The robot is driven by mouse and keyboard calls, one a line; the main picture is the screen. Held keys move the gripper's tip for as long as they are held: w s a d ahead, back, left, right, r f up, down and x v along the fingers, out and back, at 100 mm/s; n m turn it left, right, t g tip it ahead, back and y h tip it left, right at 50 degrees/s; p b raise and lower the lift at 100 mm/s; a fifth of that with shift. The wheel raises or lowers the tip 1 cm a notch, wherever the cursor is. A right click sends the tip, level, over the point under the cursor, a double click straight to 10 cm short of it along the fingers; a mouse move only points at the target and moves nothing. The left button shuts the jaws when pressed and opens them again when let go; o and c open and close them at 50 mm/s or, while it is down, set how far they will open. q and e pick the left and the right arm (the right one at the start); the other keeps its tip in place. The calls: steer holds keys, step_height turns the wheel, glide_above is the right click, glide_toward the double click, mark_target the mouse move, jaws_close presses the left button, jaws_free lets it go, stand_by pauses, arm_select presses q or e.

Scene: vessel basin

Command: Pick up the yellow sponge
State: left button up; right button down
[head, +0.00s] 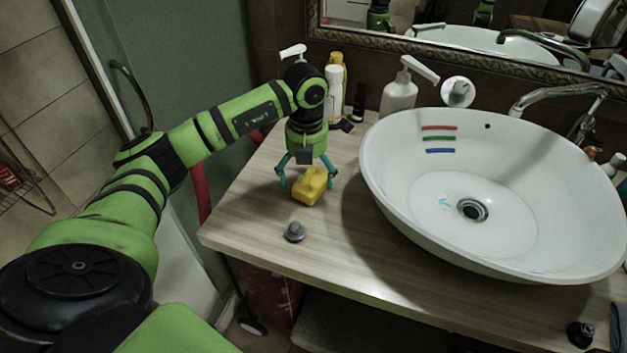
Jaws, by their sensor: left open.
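The yellow sponge (310,187) lies on the wooden counter, left of the basin. My left gripper (306,180) points down from above it and is open. One teal finger shows on each side of the sponge, and a gap shows between the left finger and the sponge. I cannot tell whether the right finger touches it. The sponge's far upper edge is partly hidden by the gripper. My right gripper is not in view.
The white basin (400,190) with colored stripes stands right of the sponge. Bottles (398,95) stand at the back by the mirror. A small grey knob-like object (294,232) sits nearer the counter's front edge. The counter (245,218) is bare left of the knob.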

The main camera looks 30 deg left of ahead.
mark_target(309, 177)
arm_select(q)
steer(key=shift+f, duration=1)
steer(key=c, duration=0.8)
steer(key=shift+o, duration=0.2)
step_height(309, 177, up, 10)
steer(key=shift+d+b, duration=0.1)
steer(key=shift+b, duration=0.8)
steer(key=shift+o, duration=0.8)
steer(key=c, duration=0.4)
steer(key=shift+c, duration=0.2)
